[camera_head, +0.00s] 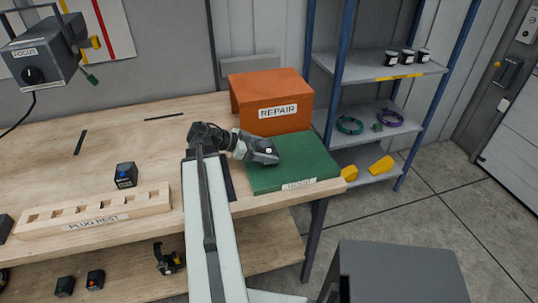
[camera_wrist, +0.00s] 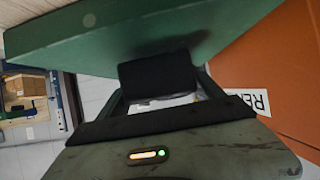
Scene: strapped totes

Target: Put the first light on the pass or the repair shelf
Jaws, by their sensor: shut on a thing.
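My gripper (camera_head: 264,152) is low over the right part of the bench, above or at the green board. In the wrist view it is shut on a black block (camera_wrist: 158,78), which is close to the green board (camera_wrist: 110,25); I cannot tell whether they touch. The block's front face and any light on it are hidden. The green board (camera_head: 300,168) lies at the bench's right end, with a front label too small to read. The orange repair shelf (camera_head: 245,92), marked REPAIR, stands just behind it. Its orange side (camera_wrist: 280,75) shows in the wrist view.
A plug rest (camera_head: 140,203) and a black block with a blue mark (camera_head: 125,175) are on the bench at left. A grey FOCUS unit (camera_head: 45,55) hangs at upper left. A blue-posted rack (camera_head: 340,65) stands right of the bench. The bench middle is mostly clear.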

